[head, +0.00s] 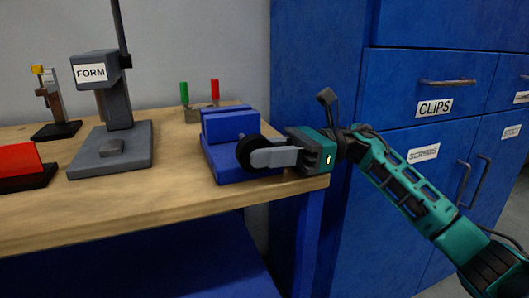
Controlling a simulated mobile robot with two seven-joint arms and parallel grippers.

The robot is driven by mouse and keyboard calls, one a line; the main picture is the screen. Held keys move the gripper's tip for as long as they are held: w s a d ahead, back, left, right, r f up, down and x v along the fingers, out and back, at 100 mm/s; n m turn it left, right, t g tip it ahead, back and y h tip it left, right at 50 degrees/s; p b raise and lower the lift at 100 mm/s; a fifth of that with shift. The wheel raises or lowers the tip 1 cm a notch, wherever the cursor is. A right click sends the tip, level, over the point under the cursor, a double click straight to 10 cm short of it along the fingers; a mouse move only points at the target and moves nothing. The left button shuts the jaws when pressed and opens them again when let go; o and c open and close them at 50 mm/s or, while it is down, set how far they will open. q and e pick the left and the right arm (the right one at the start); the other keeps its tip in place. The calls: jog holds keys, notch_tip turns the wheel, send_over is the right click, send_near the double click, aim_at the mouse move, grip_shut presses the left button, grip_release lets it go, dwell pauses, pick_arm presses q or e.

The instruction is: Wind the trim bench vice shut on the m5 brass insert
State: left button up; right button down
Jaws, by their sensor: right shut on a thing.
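The blue bench vice (215,160) stands near the right end of the wooden bench. Its dark round handwheel (247,152) is on its front right side. My right gripper (262,157) reaches in from the right and is shut on the handwheel. The gripper's grey fingers cover part of the wheel and of the vice body. I cannot make out the brass insert; the gap between the jaws is too small to see into from here. My left gripper is not in view.
A grey press marked FORM (117,140) stands left of the vice. A red block (18,160) lies at the far left. A small stand with green and red handles (202,112) is behind the vice. Blue cabinets with a CLIPS drawer (395,85) stand close on the right.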

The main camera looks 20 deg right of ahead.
jog(key=c, duration=1)
grip_release()
jog(key=shift+o, duration=0.2)
jog(key=d, duration=1.2)
jog(key=shift+w+d+f+p, duration=0.15)
jog(key=shift+w+f+p, duration=0.05)
jog(key=shift+f+p, duration=0.2)
jog(key=shift+d, duration=0.3)
jog(key=shift+s, duration=0.1)
